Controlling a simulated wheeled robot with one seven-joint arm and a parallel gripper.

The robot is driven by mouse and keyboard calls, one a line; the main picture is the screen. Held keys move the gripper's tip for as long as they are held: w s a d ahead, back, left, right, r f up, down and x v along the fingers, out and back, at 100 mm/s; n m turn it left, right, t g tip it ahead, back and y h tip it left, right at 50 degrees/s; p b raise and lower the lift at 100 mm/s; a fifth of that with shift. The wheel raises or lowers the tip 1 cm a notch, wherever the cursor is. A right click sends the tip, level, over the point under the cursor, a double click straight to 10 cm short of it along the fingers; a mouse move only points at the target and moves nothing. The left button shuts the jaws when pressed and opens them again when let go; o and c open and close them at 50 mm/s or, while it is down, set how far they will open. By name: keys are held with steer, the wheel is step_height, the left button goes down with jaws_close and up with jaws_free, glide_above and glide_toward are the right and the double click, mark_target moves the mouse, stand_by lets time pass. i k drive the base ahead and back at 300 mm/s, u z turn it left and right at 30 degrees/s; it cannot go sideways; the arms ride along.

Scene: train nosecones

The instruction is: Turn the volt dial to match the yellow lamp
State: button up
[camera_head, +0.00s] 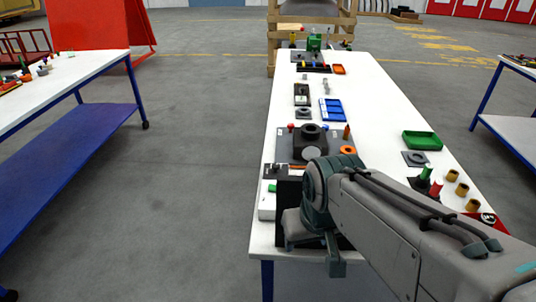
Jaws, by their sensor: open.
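My arm comes in from the lower right and its end hangs over the near end of the white workbench (384,115). My gripper (325,248) is partly in view below the teal wrist joint, pointing down, with nothing seen in it. A dark upright box (289,192) stands at the near left end of the bench, partly hidden by my arm. I cannot tell whether it carries the volt dial. No dial face or yellow lamp can be made out in this view.
A dark block with a round top (310,138) stands behind my wrist. A green tray (422,140), a blue tray (332,109) and several tan cylinders (462,189) are on the bench. Another bench (75,72) stands at left. Grey floor between is clear.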

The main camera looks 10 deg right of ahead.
mark_target(276, 166)
steer(key=u, duration=1.15)
steer(key=k, duration=0.6)
steer(key=z, duration=1.65)
